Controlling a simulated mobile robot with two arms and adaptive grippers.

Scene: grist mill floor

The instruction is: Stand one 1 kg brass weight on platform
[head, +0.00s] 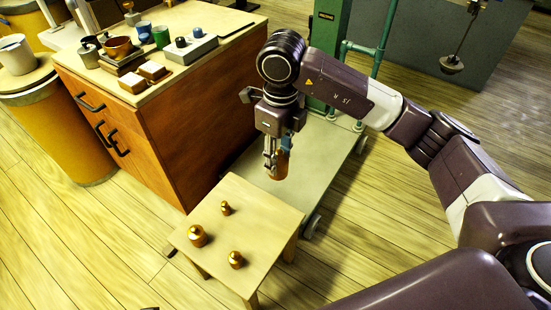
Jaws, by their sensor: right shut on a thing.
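My right gripper (272,170) points down and is shut on an orange-brown, brass-coloured piece (281,166), seemingly a brass weight. Its fingers partly hide it, and its size mark cannot be read. The grey platform (325,150) of a wheeled scale with a green column lies behind and below the gripper. I cannot tell whether the held piece touches the platform. Three brass weights stand upright on a small wooden stool: a large one (197,236), a medium one (235,260) and a small one (225,208). My left gripper is not in view.
The wooden stool (262,212) stands in front of the platform. A wooden cabinet (190,110) at the left carries cups, blocks and a grey weight holder (190,48). The scale's green column (328,30) rises at the back. Bare plank floor lies at the lower left.

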